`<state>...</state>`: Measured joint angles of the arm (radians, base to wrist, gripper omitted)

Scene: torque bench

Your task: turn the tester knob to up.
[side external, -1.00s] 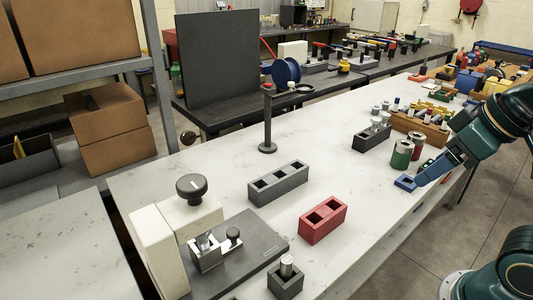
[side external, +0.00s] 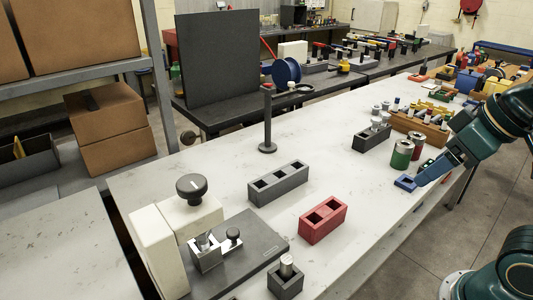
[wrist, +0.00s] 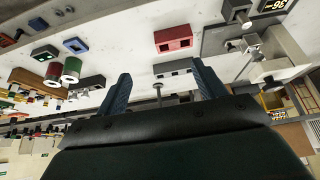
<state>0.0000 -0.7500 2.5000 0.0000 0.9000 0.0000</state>
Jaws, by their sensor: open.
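The tester is a white housing (side external: 160,245) at the front left of the bench in the side view. Its black round knob (side external: 191,187) stands on top, with a pale mark on its upper face; I cannot tell which way it points. A dark base plate (side external: 245,255) with a metal clamp (side external: 207,249) adjoins the housing. My gripper (side external: 420,181) is at the right edge of the bench, far from the knob, above or beside a small blue block (side external: 404,182). In the wrist view my gripper (wrist: 162,82) has its two blue fingers spread with nothing between them.
A grey two-hole block (side external: 278,184), a red block (side external: 323,220) and a black post (side external: 267,120) stand mid-bench. A small dark holder (side external: 286,280) with a metal pin is near the front. Green and red cylinders (side external: 402,154) stand near my gripper. Bare bench lies between the blocks.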

